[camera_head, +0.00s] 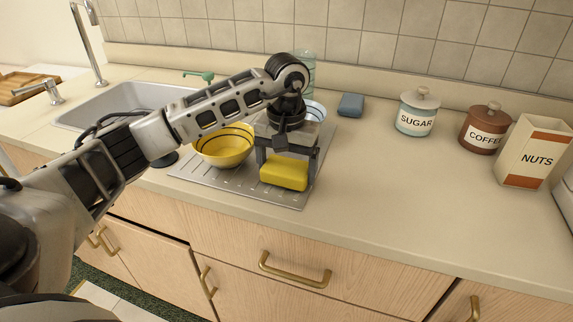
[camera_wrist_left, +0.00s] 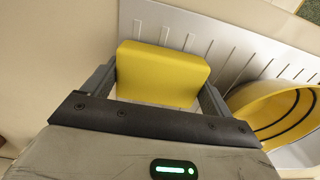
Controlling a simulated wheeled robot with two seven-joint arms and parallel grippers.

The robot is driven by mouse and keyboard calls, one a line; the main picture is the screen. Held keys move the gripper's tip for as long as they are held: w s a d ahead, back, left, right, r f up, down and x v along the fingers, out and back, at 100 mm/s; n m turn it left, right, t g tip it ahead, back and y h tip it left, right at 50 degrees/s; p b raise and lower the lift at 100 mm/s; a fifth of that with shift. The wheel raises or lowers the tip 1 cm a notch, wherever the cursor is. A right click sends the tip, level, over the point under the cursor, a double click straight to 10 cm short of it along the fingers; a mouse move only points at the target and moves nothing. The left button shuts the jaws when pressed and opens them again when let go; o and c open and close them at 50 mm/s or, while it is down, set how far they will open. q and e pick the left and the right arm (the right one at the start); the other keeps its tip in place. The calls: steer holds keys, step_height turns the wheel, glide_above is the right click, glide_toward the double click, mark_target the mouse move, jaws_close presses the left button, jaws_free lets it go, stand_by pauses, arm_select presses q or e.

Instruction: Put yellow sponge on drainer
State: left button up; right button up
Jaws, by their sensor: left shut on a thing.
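The yellow sponge (camera_head: 284,173) is between the fingers of my left gripper (camera_head: 286,168), which is shut on it. The sponge also shows between the fingers in the left wrist view (camera_wrist_left: 160,74). It is over the front right part of the grey metal drainer (camera_head: 222,186); whether it touches the surface I cannot tell. The drainer's slotted surface also shows in the left wrist view (camera_wrist_left: 235,48). My right gripper is in neither view.
A yellow bowl (camera_head: 222,148) stands on the drainer left of the gripper. A blue sponge (camera_head: 351,105), sugar jar (camera_head: 416,116), coffee jar (camera_head: 482,130) and nuts box (camera_head: 535,152) stand to the right. The sink (camera_head: 105,107) is at left. The counter right of the drainer is clear.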

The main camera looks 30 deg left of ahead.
mark_target(287, 166)
arm_select(q)
steer(key=shift+f, duration=0.15)
steer(key=o, duration=0.8)
steer(key=shift+r, duration=0.6)
step_height(287, 166, up, 11)
